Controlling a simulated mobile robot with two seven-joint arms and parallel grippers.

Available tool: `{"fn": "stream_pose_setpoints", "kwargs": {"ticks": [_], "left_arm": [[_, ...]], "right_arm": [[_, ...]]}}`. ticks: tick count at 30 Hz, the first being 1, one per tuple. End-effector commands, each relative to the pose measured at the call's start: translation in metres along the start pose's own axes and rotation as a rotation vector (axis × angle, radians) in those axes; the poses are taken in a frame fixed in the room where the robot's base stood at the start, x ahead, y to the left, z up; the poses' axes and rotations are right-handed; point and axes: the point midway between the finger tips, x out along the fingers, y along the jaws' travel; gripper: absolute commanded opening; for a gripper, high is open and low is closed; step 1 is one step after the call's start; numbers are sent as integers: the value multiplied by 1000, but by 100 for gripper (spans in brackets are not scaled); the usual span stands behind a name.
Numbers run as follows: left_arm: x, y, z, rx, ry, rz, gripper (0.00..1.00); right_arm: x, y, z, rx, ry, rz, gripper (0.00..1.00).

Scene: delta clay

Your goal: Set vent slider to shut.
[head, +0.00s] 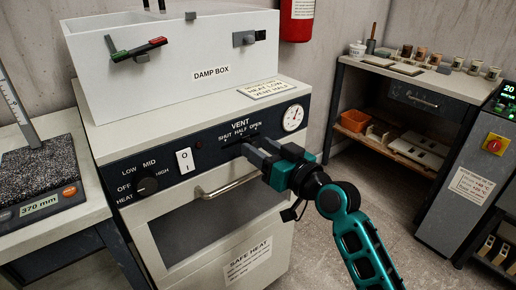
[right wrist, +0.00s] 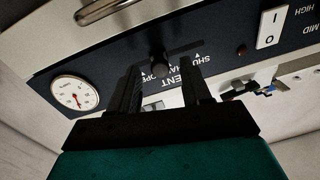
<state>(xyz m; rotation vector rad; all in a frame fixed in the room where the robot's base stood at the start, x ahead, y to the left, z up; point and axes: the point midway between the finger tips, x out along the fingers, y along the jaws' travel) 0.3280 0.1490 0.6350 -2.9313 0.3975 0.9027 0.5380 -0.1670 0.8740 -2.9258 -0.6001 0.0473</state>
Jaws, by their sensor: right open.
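The vent slider's dark knob (right wrist: 158,62) shows in the right wrist view between my right gripper's fingers (right wrist: 165,82). The fingers are apart around it; I cannot tell whether either touches it. It stands near the HALF and OPEN labels, but I cannot tell its exact position. The gripper is open. My left gripper is not in view.
A round gauge (head: 293,118) is right of the vent labels. A white rocker switch (head: 185,161) and heat knob (head: 147,186) are to the left. A metal door handle (head: 228,186) sticks out below the panel, close to my right gripper.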

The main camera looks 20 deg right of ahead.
Motion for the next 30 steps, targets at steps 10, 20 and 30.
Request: {"fn": "stream_pose_setpoints", "kwargs": {"ticks": [10,20,30], "left_arm": [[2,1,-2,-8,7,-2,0],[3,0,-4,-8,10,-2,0],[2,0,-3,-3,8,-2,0]], "right_arm": [[12,-1,0,-1,-1,-1,48],[11,0,0,-1,-1,-1,27],[11,0,0,-1,-1,-1,0]]}}
